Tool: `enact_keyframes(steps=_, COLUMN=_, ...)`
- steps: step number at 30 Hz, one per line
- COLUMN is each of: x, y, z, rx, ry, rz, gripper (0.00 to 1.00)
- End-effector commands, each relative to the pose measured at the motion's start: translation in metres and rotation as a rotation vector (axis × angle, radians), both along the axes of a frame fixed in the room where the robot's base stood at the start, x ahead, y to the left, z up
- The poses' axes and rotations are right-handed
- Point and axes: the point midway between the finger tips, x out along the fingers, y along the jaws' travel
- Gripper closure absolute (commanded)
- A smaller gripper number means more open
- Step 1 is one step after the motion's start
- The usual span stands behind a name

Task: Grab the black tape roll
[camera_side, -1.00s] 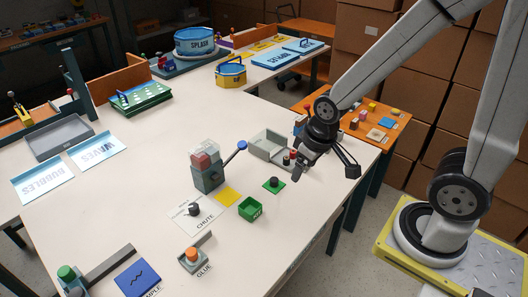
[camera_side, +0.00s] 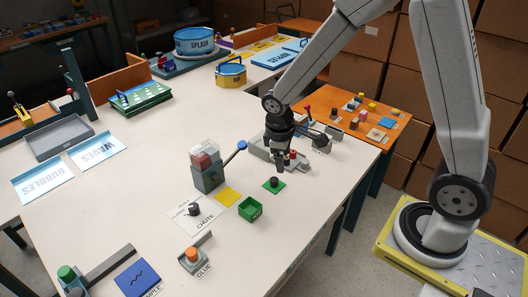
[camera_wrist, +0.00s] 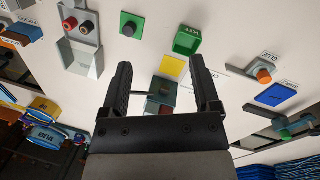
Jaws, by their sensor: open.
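No object is clearly readable as a tape roll. A small dark round piece (camera_side: 274,183) sits on a green square, and it also shows at the top of the wrist view (camera_wrist: 129,29). A black round piece (camera_wrist: 87,26) stands beside a red one on a grey fixture; either dark piece could be the roll, I cannot tell. My gripper (camera_side: 279,155) is above the table near the grey fixture, behind the green square in the side view. In the wrist view its two black fingers (camera_wrist: 162,62) are apart with nothing gripped between them.
The grey fixture (camera_side: 257,154) is partly hidden by my gripper. A dispenser with a clear top (camera_side: 205,165) and a blue-knobbed lever stands left. A green bin (camera_side: 251,210), a yellow square (camera_side: 228,197) and a glue button (camera_side: 193,258) are nearer.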

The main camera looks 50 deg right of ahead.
Motion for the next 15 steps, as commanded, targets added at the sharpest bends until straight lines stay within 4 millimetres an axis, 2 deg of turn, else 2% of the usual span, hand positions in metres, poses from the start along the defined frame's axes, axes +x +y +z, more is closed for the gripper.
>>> enact_keyframes(steps=3, x=0.019, y=-0.009, z=-0.014, rx=-0.054, ry=0.067, rz=0.083, gripper=0.21)
enact_keyframes(steps=15, x=0.074, y=-0.045, z=-0.06, rx=-0.251, ry=0.294, rz=0.34, gripper=0.21)
